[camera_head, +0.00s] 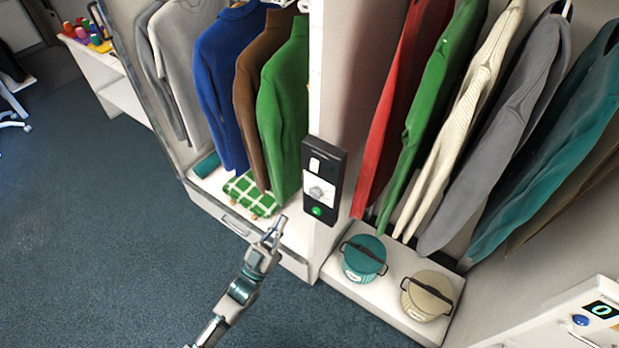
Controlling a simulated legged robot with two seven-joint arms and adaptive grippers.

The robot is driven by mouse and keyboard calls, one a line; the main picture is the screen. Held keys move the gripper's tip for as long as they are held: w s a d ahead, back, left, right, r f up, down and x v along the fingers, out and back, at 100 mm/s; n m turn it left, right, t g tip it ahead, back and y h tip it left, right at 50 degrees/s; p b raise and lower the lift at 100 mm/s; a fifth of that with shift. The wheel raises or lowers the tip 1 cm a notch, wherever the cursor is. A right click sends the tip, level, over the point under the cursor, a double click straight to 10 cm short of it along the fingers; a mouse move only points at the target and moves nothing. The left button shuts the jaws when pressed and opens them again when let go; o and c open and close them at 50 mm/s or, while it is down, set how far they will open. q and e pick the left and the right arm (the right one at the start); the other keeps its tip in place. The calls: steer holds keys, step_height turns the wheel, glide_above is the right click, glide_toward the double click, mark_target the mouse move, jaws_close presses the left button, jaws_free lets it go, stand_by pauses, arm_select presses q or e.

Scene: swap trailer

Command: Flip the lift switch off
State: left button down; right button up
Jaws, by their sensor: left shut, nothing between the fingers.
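A dark switch panel (322,182) is mounted on the front edge of the white divider between two hanging bays. It has a white rocker near its top, a grey knob-like switch (319,192) on a white plate in the middle, and a green lit button (316,211) at the bottom. I cannot tell the switch's exact position. My left gripper (277,227) is shut and empty, a little below and left of the panel, apart from it. My right gripper is not in view.
Coloured sweaters (284,110) hang on both sides of the divider. A teal pot (363,258) and a beige pot (427,295) stand on the low white shelf at right. A white unit with a blue button (580,320) is at lower right. Blue carpet (90,230) is clear at left.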

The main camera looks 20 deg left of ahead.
arm_select(q)
steer(key=p, duration=0.1)
glide_toward(314, 169)
step_height(314, 169, up, 4)
steer(key=w, duration=0.1)
steer(key=w+d, duration=0.1)
steer(key=w, duration=0.1)
steer(key=shift+w+d+f, duration=0.15)
steer(key=shift+w+d, duration=0.2)
steer(key=shift+w, duration=0.05)
steer(key=shift+w+d+f, duration=0.1)
steer(key=shift+w+d, duration=0.2)
steer(key=shift+w, duration=0.2)
steer(key=shift+a, duration=0.1)
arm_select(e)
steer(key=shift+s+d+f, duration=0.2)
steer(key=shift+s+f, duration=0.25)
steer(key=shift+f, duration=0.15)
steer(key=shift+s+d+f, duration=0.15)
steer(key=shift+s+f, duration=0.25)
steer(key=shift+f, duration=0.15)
arm_select(q)
steer(key=shift+a, duration=0.15)
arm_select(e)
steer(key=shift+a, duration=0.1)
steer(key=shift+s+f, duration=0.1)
